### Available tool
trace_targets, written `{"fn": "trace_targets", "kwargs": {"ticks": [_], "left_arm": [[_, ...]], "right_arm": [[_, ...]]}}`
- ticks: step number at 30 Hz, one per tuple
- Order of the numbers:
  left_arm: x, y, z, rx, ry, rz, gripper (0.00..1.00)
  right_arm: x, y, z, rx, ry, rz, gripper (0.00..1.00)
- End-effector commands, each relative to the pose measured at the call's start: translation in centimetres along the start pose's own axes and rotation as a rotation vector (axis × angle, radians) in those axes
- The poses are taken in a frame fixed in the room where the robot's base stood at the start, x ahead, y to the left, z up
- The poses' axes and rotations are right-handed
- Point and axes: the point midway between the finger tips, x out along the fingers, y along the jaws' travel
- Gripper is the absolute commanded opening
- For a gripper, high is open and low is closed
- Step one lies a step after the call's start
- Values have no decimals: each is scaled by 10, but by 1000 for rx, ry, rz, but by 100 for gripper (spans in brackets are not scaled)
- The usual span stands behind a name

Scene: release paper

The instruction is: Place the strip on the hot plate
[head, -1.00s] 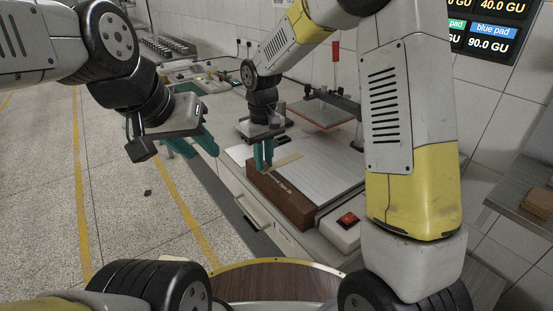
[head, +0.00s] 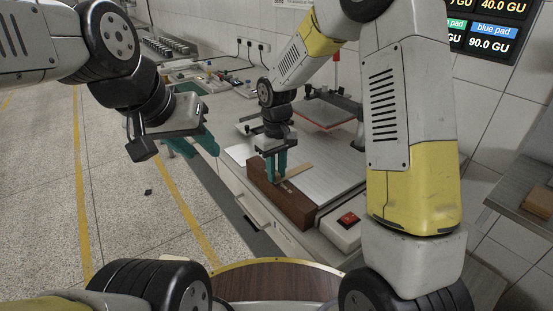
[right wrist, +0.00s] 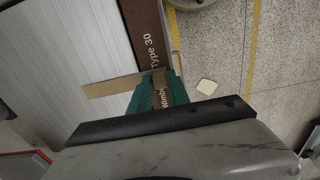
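The tan strip (head: 296,171) reaches from my right gripper across the brown front edge (head: 290,206) onto the silver top of the hot plate (head: 322,178). In the right wrist view the strip (right wrist: 112,86) lies flat-looking over the silver plate (right wrist: 65,60), one end at the fingertips. My right gripper (head: 276,180) is above the brown edge. Its teal fingers (right wrist: 160,78) stand apart, with brown edge and lettering showing between them. Whether the strip touches the plate all along is unclear. My left gripper (head: 205,150) hangs over the floor at left, its teal fingers apart and empty.
A red-buttoned switch box (head: 347,220) sits in front of the plate at right. A raised red-edged panel (head: 328,113) stands behind it. Small tools lie on the bench at the back. A shelf with a brown block (head: 538,202) is at the far right.

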Motion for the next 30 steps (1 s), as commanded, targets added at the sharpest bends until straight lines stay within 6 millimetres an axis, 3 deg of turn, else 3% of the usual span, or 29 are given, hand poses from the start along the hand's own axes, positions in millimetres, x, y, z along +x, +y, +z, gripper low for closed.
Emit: {"fn": "trace_targets", "kwargs": {"ticks": [2,14,30], "left_arm": [[0,0,0,0,0,0,36],[0,0,0,0,0,0,36],[0,0,0,0,0,0,36]], "right_arm": [[0,0,0,0,1,0,39],[-7,0,0,1,2,1,39],[-108,0,-1,0,3,1,39]]}}
